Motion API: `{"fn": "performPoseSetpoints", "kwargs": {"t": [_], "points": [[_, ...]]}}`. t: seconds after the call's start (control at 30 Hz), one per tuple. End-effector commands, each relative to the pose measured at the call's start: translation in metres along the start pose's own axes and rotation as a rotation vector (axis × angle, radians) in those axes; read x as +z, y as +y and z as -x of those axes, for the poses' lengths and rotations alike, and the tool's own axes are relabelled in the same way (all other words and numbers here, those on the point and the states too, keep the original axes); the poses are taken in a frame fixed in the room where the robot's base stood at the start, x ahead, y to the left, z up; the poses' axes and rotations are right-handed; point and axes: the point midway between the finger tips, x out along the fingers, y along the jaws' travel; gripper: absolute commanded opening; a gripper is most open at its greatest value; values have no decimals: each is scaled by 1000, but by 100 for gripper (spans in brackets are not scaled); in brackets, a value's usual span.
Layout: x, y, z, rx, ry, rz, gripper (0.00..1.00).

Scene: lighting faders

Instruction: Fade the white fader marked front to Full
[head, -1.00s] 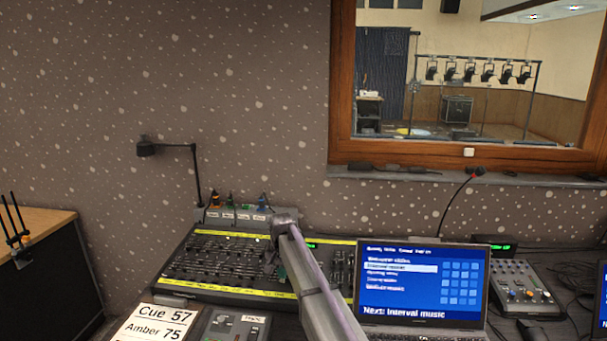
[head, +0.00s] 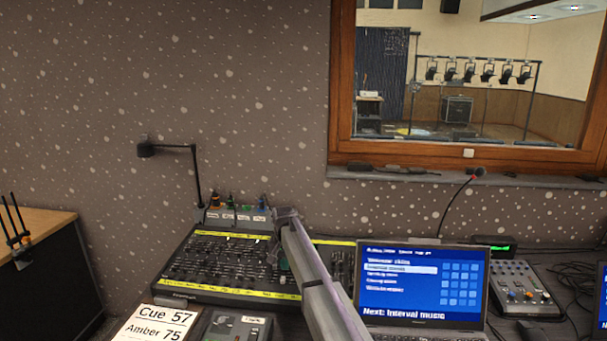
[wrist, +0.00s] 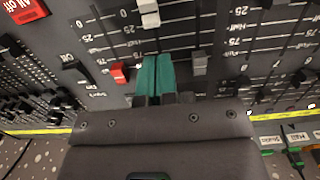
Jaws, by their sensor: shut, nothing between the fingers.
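A white fader cap (wrist: 149,12) shows at the top edge of the wrist view, beside the 0 to 25 end of its printed scale. Its channel label cannot be read. My gripper (wrist: 155,76) is shut and empty, its teal fingertips together on the line of the white cap's slot. They are apart from the cap, toward the higher-number end. In the head view my gripper (head: 283,262) is low over the lighting desk (head: 200,292), and my arm hides part of the desk.
A red fader cap (wrist: 119,73) is close to the left of my fingertips in the wrist view. A grey cap (wrist: 200,63) is close on the right. A laptop (head: 422,285) stands right of the desk, and a cue card (head: 152,325) lies in front.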

Motion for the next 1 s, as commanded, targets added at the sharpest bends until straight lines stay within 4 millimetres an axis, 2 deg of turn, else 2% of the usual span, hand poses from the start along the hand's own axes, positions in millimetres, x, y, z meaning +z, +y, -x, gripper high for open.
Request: {"fn": "performPoseSetpoints", "kwargs": {"t": [0.4,0.8,1.0], "points": [[-21,0,2,0,0,0,0],[-21,0,2,0,0,0,0],[-21,0,18,0,0,0,0]]}}
